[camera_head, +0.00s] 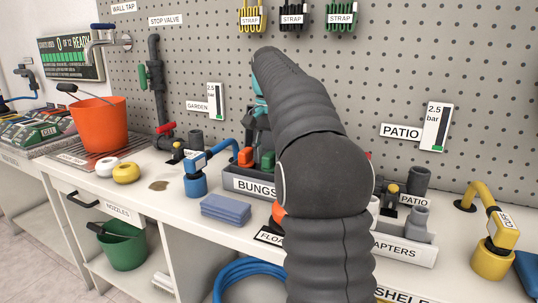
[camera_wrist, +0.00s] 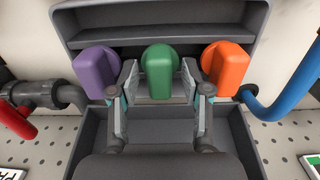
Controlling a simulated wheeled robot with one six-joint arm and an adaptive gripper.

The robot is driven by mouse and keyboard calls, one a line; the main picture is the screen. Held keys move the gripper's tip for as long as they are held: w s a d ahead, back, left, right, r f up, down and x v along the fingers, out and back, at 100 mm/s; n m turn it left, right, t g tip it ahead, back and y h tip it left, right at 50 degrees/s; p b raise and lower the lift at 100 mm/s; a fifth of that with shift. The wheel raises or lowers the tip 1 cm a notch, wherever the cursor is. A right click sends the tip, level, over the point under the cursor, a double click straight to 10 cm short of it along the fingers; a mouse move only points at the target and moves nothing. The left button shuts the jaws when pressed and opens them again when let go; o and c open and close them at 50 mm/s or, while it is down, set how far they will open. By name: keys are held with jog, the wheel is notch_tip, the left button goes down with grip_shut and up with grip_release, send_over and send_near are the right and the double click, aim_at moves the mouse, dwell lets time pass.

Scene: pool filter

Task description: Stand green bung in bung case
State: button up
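The green bung (camera_wrist: 159,72) is in the middle of the wrist view, between an orange bung (camera_wrist: 228,66) on the right and a purple bung (camera_wrist: 97,70) on the left. My gripper (camera_wrist: 160,82) has one finger on each side of the green bung, with narrow gaps, and looks open. The grey bung case (camera_wrist: 240,135) lies around and under the bungs. In the head view the case, labelled BUNGS (camera_head: 236,186), is partly behind my arm. The green bung (camera_head: 268,160) and orange bung (camera_head: 245,157) show there just above its rim. The bung bases are hidden.
A blue hose fitting (camera_head: 195,184) stands left of the case, and a blue folded cloth (camera_head: 226,209) lies in front. An adapters tray (camera_head: 405,250) stands to the right. The pegboard wall (camera_head: 400,80) rises behind. Grey pipework (camera_wrist: 50,94) with a red handle is close by.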

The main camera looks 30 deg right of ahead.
notch_tip(320, 180, up, 8)
jog(key=p, duration=0.2)
jog(key=shift+f+p, duration=0.2)
jog(key=shift+p, duration=0.2)
jog(key=shift+a+r, duration=0.1)
jog(key=shift+a, duration=0.05)
jog(key=s+a+f+n+t, duration=0.2)
jog(key=s+a+f+n, duration=0.2)
jog(key=s+a, duration=0.45)
jog(key=s+a+f+n+t, duration=0.25)
jog(key=s+a+f, duration=0.25)
jog(key=s, duration=0.6)
jog(key=s+a+f+n+t, duration=0.1)
jog(key=s+f+n, duration=0.3)
jog(key=s+f, duration=0.4)
notch_tip(320, 180, down, 3)
jog(key=shift+s+a+r, duration=0.1)
jog(key=shift+s+a, duration=0.25)
jog(key=shift+a, duration=0.55)
